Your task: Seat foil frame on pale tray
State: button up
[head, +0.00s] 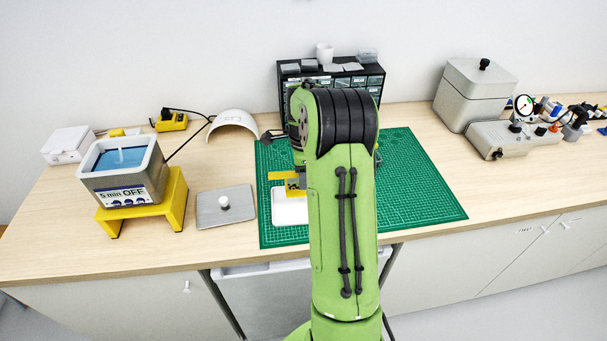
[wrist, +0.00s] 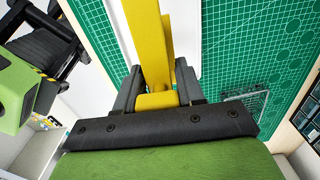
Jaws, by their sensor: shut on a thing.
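The foil frame shows in the head view as a yellow shape (head: 291,176), partly hidden behind my arm. In the wrist view the yellow frame (wrist: 149,40) runs between the fingers of my gripper (wrist: 158,87), which is shut on it. The pale tray (head: 288,212) is a white, round-cornered piece on the green mat, just below the frame in the head view. White surface, likely this tray, shows beside the frame in the wrist view. My arm hides the tray's right side, and I cannot tell whether the frame touches it.
The green cutting mat (head: 425,195) is clear on its right. A blue-filled bath (head: 123,160) stands on a yellow stand at left. A drawer cabinet (head: 368,80) stands behind; a lidded grey box (head: 478,95) is at right.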

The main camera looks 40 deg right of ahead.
jog(key=shift+f+b, duration=2.1)
jog(key=shift+f, duration=0.7)
jog(key=o, duration=1.2)
jog(key=shift+o, duration=0.2)
notch_tip(320, 180, up, 16)
jog(key=p, duration=0.3)
